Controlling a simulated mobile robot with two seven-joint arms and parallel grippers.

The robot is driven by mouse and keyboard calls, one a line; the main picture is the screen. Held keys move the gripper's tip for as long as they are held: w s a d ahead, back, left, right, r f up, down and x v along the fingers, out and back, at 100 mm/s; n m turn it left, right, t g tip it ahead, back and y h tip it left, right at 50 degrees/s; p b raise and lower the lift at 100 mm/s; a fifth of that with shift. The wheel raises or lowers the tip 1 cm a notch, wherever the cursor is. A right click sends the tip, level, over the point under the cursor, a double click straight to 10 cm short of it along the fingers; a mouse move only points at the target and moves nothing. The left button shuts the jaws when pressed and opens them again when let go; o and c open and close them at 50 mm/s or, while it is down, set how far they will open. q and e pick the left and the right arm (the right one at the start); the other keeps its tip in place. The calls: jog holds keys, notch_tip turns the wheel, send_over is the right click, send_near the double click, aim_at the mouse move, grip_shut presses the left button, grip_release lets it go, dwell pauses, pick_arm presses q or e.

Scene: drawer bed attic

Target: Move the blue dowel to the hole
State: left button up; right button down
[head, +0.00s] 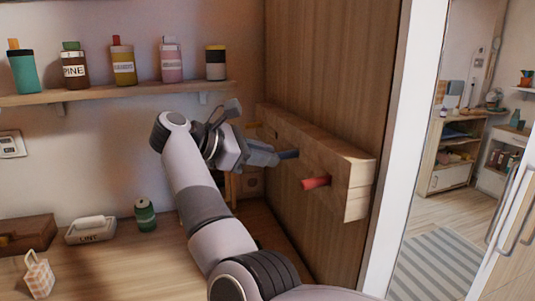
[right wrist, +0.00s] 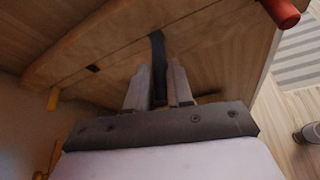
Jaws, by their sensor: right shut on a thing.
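The blue dowel (head: 288,154) sticks out of the fingertips of my right gripper (head: 272,156), its free end at the face of a wooden block (head: 353,172) on the wood panel. In the right wrist view, my right gripper (right wrist: 159,78) is shut on the dark blue dowel (right wrist: 157,48). I cannot tell whether the dowel's end is in the block, touching it or just in front. A small dark hole (right wrist: 93,68) shows in the block between the dowel and a yellow dowel (right wrist: 53,98). My left gripper is not in view.
A red dowel (head: 316,183) sticks out of the block nearer the doorway. A shelf (head: 130,94) with several bottles hangs on the left wall. A green spool (head: 145,215), a white tray (head: 90,230) and a wooden box (head: 28,236) stand on the worktop below.

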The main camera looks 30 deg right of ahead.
jog(key=shift+w+a, duration=0.15)
jog(key=shift+a, duration=0.5)
jog(key=shift+w+a, duration=0.15)
jog(key=shift+a, duration=0.45)
jog(key=shift+r, duration=0.1)
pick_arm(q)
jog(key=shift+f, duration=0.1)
